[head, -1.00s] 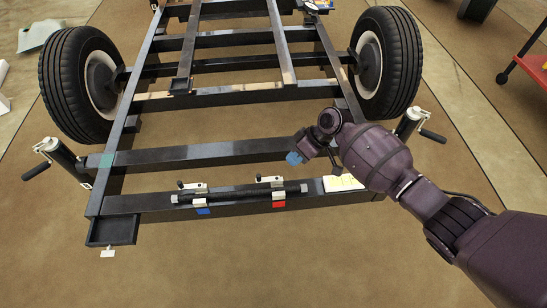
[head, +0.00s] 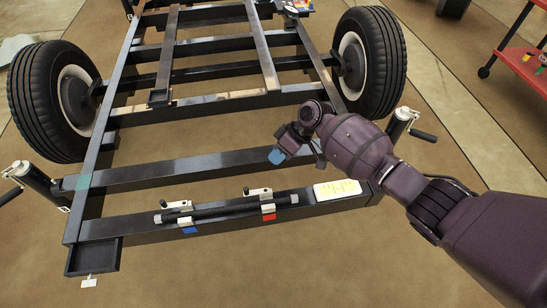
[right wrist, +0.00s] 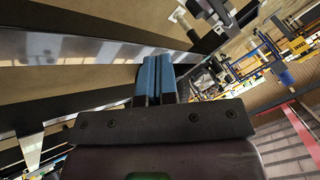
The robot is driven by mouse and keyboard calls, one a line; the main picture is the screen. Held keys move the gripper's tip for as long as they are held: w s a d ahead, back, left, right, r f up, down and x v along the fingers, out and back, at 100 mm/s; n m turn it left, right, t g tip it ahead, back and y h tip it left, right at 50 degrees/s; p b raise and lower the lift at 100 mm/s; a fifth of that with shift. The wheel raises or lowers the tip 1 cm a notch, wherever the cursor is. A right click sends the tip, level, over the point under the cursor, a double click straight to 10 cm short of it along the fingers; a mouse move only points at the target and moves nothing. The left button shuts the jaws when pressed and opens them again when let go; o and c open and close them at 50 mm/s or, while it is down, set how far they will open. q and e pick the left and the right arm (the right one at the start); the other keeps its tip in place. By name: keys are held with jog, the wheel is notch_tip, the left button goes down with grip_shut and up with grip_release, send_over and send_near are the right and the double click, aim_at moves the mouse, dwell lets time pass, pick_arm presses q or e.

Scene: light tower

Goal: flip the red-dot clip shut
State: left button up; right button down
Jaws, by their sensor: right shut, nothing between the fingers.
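The clip with the red tag (head: 268,216) sits on the front beam of the trailer frame in the head view. Its light-coloured lever (head: 257,193) stands up above the black bar (head: 235,210). A second clip with a blue tag (head: 189,230) sits to its left on the same bar, and its lever also shows. My right gripper (head: 277,156) is above and behind the red-tagged clip, apart from it. Its blue fingertips (right wrist: 155,80) are together and empty in the right wrist view. My left gripper is not in view.
The dark trailer frame (head: 200,168) has open gaps between its beams. A white-and-yellow label (head: 337,189) lies on the front beam, right of the clips. A jack with a crank (head: 400,125) stands at the right. A red cart (head: 522,65) is at the far right.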

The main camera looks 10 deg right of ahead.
aim_at(256, 190)
jog(key=s+a+f+b, duration=0.2)
jog(key=s+a+f, duration=0.1)
jog(key=a+f, duration=0.3)
jog(key=shift+s+a, duration=0.15)
jog(key=shift+a, duration=0.55)
jog(key=shift+f, duration=0.1)
jog(key=shift+d, duration=0.15)
